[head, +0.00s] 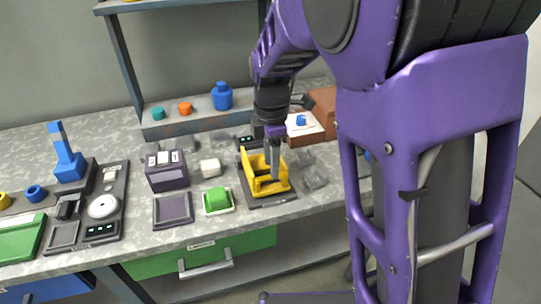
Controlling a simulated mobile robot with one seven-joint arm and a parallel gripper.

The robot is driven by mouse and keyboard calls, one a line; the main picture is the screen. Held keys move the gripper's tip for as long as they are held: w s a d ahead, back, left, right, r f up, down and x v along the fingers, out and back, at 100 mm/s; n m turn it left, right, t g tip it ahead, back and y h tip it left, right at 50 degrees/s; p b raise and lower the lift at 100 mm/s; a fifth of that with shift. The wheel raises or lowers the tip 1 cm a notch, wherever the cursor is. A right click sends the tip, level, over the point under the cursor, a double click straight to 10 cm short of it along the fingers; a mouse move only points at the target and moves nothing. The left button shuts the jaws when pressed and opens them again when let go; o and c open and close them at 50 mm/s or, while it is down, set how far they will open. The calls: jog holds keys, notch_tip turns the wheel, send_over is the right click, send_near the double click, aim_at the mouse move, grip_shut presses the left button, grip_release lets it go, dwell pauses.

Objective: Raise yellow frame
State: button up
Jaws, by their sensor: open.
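My purple arm reaches in from the upper right. My gripper (274,170) points down at the yellow frame, with its fingers over or within the frame's outline. The fingers hide part of the frame's back. The gripper is open. I cannot tell whether the fingers touch the frame.
A green block (216,200) in a white tray and a dark purple box (167,172) stand left of the frame. Small grey blocks (314,178) lie close on its right. A raised shelf (205,118) with a blue jar (222,96) stands behind. My arm blocks the right side.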

jog(key=shift+f, duration=1.3)
grip_shut()
dwell(0.5)
